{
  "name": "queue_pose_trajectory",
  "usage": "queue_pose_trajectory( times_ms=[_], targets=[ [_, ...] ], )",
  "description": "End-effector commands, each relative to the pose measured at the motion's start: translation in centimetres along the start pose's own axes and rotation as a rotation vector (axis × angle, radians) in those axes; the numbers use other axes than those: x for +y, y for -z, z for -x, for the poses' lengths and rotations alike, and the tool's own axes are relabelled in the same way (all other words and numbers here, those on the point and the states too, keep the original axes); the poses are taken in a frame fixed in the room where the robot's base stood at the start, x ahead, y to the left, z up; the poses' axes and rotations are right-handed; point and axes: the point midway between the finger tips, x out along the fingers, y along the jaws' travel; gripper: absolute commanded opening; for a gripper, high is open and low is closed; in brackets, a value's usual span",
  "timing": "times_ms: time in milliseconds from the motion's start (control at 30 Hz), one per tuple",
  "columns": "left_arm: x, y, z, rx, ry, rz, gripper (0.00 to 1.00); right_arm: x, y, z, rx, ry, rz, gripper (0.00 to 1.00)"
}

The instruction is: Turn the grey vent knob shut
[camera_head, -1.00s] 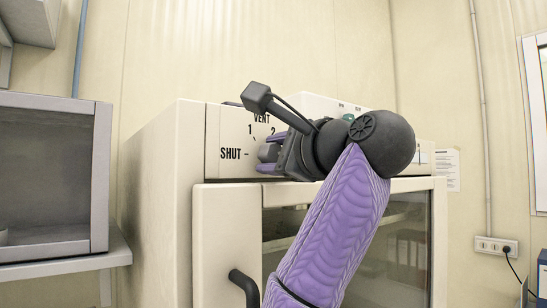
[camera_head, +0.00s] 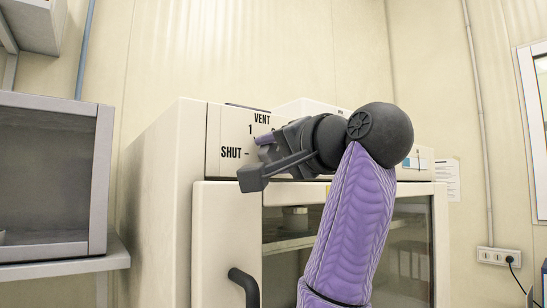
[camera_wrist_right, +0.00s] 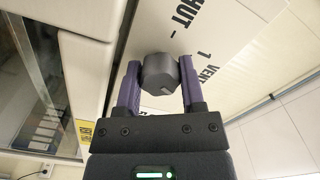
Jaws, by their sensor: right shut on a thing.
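The grey vent knob (camera_wrist_right: 158,76) shows in the right wrist view, between the two purple fingers of my right gripper (camera_wrist_right: 160,64), which touch it on both sides. In the head view my right gripper (camera_head: 264,140) is at the vent panel (camera_head: 228,119), and it hides the knob. The panel carries the words VENT and SHUT and the number 1; the 2 is hidden. The knob's face has a small light mark, but I cannot tell which label it points to. My left gripper is not in view.
The knob is on the upper front of a cream oven cabinet (camera_head: 158,200). Below it is a glass door with a dark handle (camera_head: 243,286). A grey open box (camera_head: 45,170) stands on a shelf at the left. A wall socket (camera_head: 492,256) is at the right.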

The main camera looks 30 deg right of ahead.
Motion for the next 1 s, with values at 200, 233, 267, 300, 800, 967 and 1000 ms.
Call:
queue_pose_trajectory(
  times_ms=[200, 233, 267, 300, 800, 967, 1000],
  targets=[
    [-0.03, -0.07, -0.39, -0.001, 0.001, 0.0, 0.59, 0.28, -0.13, -0.09, -0.006, -0.008, 0.203, 0.0],
    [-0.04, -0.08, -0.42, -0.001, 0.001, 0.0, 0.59, 0.28, -0.13, -0.1, -0.006, -0.008, 0.232, 0.0],
    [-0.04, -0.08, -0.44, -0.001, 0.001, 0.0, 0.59, 0.28, -0.11, -0.09, -0.006, -0.008, 0.26, 0.0],
    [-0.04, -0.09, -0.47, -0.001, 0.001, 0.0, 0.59, 0.28, -0.11, -0.09, -0.005, -0.008, 0.298, 0.0],
    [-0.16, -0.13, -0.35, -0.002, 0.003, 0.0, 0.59, 0.23, -0.1, -0.1, -0.009, -0.008, 0.773, 0.0],
    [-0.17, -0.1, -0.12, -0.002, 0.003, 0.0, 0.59, 0.18, -0.09, -0.1, -0.009, -0.007, 0.926, 0.0],
    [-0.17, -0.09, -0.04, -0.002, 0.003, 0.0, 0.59, 0.17, -0.08, -0.09, -0.009, -0.006, 0.964, 0.0]
  ],
)
